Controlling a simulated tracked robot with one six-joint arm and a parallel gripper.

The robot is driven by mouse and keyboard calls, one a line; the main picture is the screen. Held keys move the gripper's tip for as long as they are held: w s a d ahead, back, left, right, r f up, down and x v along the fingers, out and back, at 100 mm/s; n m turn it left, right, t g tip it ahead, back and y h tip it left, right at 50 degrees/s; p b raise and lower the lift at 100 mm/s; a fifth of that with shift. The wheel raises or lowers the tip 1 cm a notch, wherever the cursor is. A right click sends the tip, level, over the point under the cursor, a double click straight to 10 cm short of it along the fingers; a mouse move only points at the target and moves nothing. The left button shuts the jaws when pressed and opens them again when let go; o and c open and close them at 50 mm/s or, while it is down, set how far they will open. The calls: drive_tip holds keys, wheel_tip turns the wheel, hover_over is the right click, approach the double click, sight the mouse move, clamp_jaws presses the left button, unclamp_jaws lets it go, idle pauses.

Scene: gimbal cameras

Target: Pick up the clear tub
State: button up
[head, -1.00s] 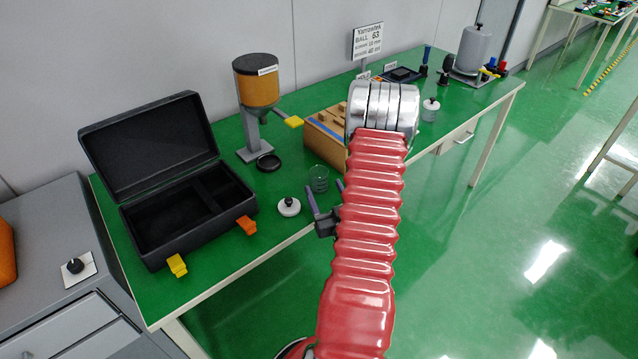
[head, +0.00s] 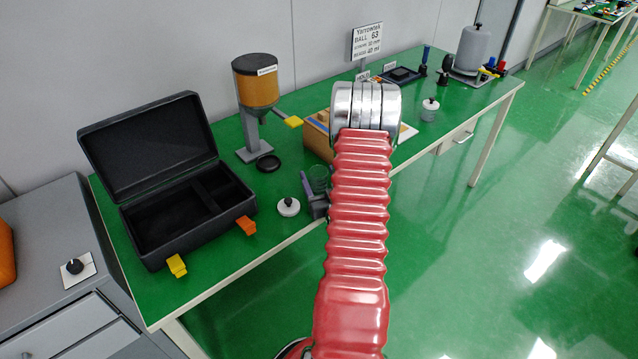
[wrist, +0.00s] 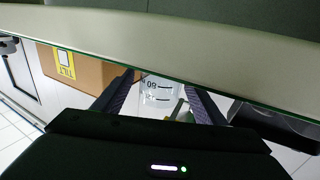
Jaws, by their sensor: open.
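The clear tub (head: 319,176) stands on the green table, partly hidden behind my gripper and arm in the head view. In the wrist view, the tub (wrist: 158,92) with dark printed marks shows between the two finger tips. My gripper (head: 314,184) is open, its purple-grey fingers close to the tub on its near side. In the wrist view my gripper (wrist: 159,86) has one finger to each side of the tub, with nothing visibly pinched. I cannot tell how far the fingers reach around it.
A white lid with a black knob (head: 289,207) lies just left of my gripper. An open black case (head: 150,258) stands further left. A capped jar (head: 429,110) stands at right.

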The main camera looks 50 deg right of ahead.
drive_tip(key=shift+w+d, duration=0.1)
drive_tip(key=shift+w, duration=0.1)
drive_tip(key=shift+c, duration=0.6)
drive_tip(key=c, duration=1.2)
drive_tip(key=shift+o, duration=0.2)
drive_tip(key=shift+r, duration=0.15)
wheel_tip(320, 180, up, 10)
